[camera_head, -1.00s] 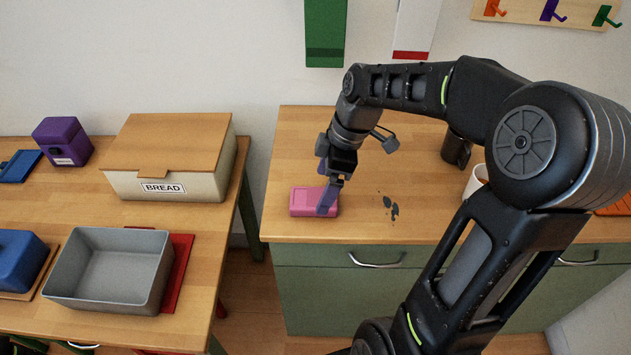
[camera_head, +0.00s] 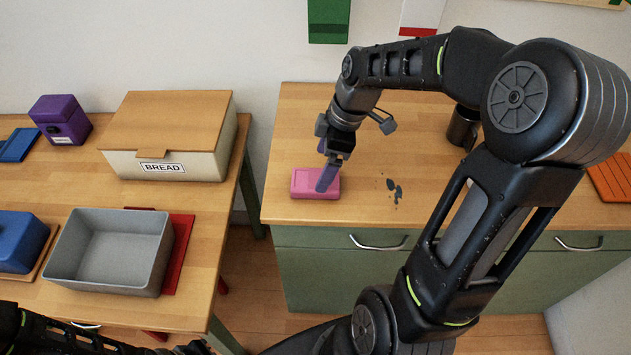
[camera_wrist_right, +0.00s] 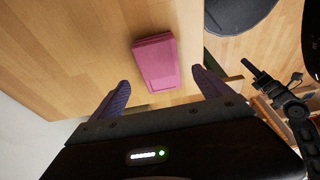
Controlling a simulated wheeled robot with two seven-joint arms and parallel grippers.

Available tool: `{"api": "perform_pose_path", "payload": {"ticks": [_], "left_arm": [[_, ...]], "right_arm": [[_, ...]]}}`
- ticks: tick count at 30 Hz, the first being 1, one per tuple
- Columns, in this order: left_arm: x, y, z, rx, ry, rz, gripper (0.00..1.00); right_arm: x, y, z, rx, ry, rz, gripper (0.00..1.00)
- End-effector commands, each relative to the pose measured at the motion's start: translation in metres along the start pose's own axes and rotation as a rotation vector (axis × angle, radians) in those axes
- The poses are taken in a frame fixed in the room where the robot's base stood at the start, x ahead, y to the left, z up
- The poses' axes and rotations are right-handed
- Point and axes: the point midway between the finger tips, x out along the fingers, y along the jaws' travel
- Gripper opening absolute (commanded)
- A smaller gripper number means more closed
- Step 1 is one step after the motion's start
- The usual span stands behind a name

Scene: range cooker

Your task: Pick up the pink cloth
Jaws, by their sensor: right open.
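The pink cloth (camera_head: 315,184) looks like a thick folded block. It lies on the wooden top of the green counter, near its front left corner. My right gripper (camera_head: 328,180) is over the cloth's right end in the head view. In the right wrist view the cloth (camera_wrist_right: 156,62) lies ahead of and between the spread fingers of the open right gripper (camera_wrist_right: 160,82). I see no finger touching it. My left arm shows at the bottom left of the head view, but its gripper fingers do not show.
Dark stains (camera_head: 394,190) lie right of the cloth. A dark cup (camera_head: 462,127) stands farther back, close to my right arm. On the left table (camera_head: 75,180) are a bread box (camera_head: 200,165), a grey bin (camera_head: 70,272) and a purple box (camera_head: 62,120). A gap separates table and counter.

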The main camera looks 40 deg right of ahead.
Motion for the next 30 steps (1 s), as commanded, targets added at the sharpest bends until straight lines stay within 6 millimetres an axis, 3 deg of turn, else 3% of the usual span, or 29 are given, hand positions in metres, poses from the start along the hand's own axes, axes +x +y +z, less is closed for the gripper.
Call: {"api": "perform_pose_path", "payload": {"ticks": [7,18,30], "left_arm": [[-0.003,0.001,0.0,0.0,-0.001,-0.001,0.0],[-0.014,0.004,0.002,-0.004,-0.005,-0.005,0.0],[-0.013,0.004,0.002,-0.003,-0.005,-0.005,0.0]], "right_arm": [[0.006,-0.001,0.0,0.0,-0.001,-0.004,0.89],[0.051,-0.001,-0.001,-0.001,0.0,-0.001,0.89],[0.052,0.0,-0.001,-0.001,0.0,0.0,0.89]]}}
